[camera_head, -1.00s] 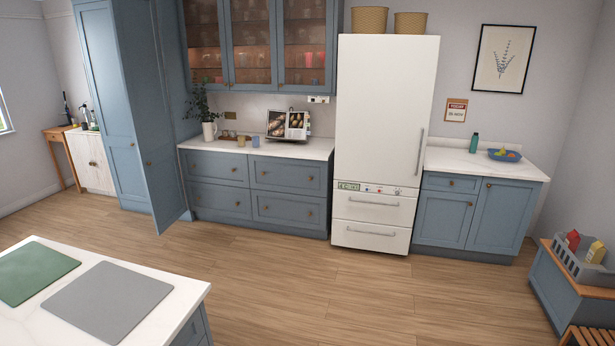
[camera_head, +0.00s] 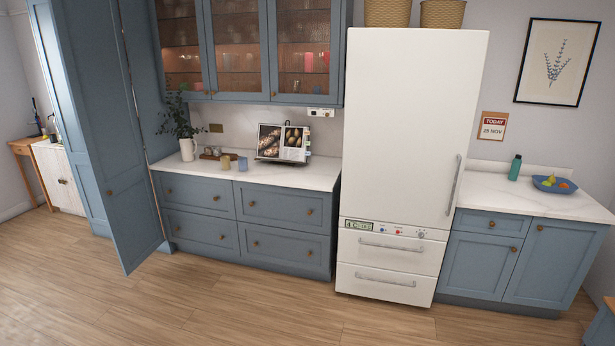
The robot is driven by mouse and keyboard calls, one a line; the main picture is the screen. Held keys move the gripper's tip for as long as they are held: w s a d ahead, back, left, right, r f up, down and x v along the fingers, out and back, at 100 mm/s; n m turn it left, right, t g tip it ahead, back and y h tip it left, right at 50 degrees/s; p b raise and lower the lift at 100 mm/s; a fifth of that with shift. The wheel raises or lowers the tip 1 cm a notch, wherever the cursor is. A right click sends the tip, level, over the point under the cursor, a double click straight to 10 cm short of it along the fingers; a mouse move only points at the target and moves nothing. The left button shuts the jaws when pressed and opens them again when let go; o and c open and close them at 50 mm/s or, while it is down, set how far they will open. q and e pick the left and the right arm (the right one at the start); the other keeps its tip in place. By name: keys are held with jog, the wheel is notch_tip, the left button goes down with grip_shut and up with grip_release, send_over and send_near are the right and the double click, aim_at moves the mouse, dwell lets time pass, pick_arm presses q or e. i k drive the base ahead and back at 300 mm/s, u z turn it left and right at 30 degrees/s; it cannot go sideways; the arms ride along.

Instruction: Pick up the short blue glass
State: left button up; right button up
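Neither of my grippers is in view.
The tall blue door (camera_head: 108,130) stands open at the left. The white fridge (camera_head: 408,130) borders the counter (camera_head: 310,176). The wooden floor ahead is clear.

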aim_at(243, 164)
jog(key=i, duration=2.35)
jog(key=u, duration=2)
jog(key=i, duration=1.15)
jog(key=z, duration=1.35)
